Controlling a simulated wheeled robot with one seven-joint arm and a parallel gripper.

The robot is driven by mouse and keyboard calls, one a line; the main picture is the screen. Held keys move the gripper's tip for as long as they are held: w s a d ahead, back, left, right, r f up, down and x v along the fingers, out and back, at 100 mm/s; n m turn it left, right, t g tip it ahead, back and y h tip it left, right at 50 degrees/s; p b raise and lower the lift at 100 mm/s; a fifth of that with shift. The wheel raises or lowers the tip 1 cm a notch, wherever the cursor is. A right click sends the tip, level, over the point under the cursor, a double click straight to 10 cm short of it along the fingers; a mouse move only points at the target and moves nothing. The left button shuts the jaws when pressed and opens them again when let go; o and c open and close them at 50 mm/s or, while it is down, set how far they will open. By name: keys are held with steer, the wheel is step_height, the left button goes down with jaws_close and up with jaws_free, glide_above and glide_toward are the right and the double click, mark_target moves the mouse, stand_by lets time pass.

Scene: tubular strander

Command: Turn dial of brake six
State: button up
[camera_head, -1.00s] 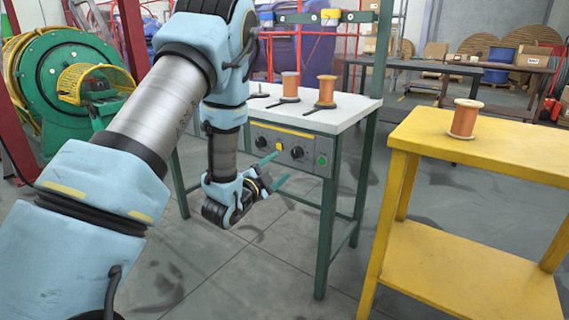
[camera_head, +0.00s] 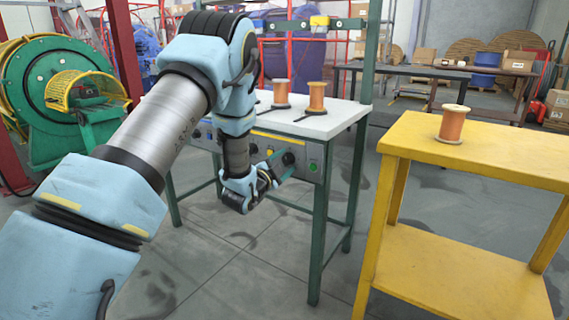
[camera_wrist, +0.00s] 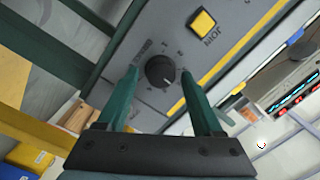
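A grey control panel (camera_head: 308,152) is set in the front of a white-topped table. A round black dial (camera_wrist: 160,70) with markings around it shows in the wrist view. My gripper (camera_wrist: 158,76) is open, with one green finger on each side of the dial in the wrist view and a gap on both sides. In the head view my gripper (camera_head: 278,165) is close in front of the panel. I cannot read a brake number.
A yellow button (camera_wrist: 202,20) sits near the dial. Copper spools (camera_head: 316,97) stand on the white tabletop (camera_head: 335,121). A yellow table (camera_head: 490,150) with another spool (camera_head: 452,124) is at the right. Grey floor (camera_head: 235,270) in front is clear.

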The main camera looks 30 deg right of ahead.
jaws_close()
stand_by(0.3)
stand_by(0.3)
steer(key=n, duration=0.3)
steer(key=shift+w+n+b, duration=0.1)
steer(key=shift+n+b, duration=0.2)
steer(key=shift+n, duration=0.1)
steer(key=n, duration=0.4)
steer(key=shift+a+r+g, duration=0.1)
steer(key=shift+r+g, duration=0.05)
steer(key=shift+g, duration=0.15)
steer(key=n, duration=0.3)
steer(key=shift+w+n+g, duration=0.1)
steer(key=shift+n+g, duration=0.2)
steer(key=shift+n, duration=1.7)
